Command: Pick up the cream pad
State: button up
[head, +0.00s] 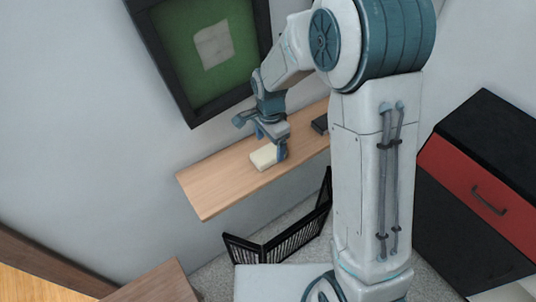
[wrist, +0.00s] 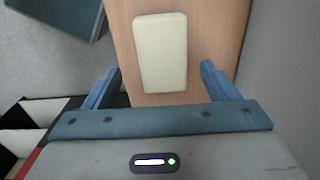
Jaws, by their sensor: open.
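The cream pad (head: 263,156) lies flat on a light wooden wall shelf (head: 208,190). In the wrist view the pad (wrist: 160,55) is a pale rounded rectangle, lying lengthwise on the shelf (wrist: 120,20). My gripper (head: 271,140) is over the shelf at the pad. In the wrist view my gripper (wrist: 157,82) is open, with one blue finger to each side of the pad's near end. No finger appears to touch the pad. The exact height gap cannot be told.
A dark object (head: 320,124) lies on the shelf to the right of the pad. A framed green picture (head: 208,50) hangs on the wall above. A black folding rack (head: 285,236) stands below. A black and red cabinet (head: 480,180) is at right. The shelf's left end is bare.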

aim_at(268, 152)
jog(key=shift+w+a+f, duration=0.1)
jog(key=shift+f, duration=1)
jog(key=shift+a+f, duration=0.1)
jog(key=shift+f, duration=0.95)
jog(key=c, duration=1.1)
jog(key=shift+o, duration=0.2)
jog(key=shift+r, duration=0.2)
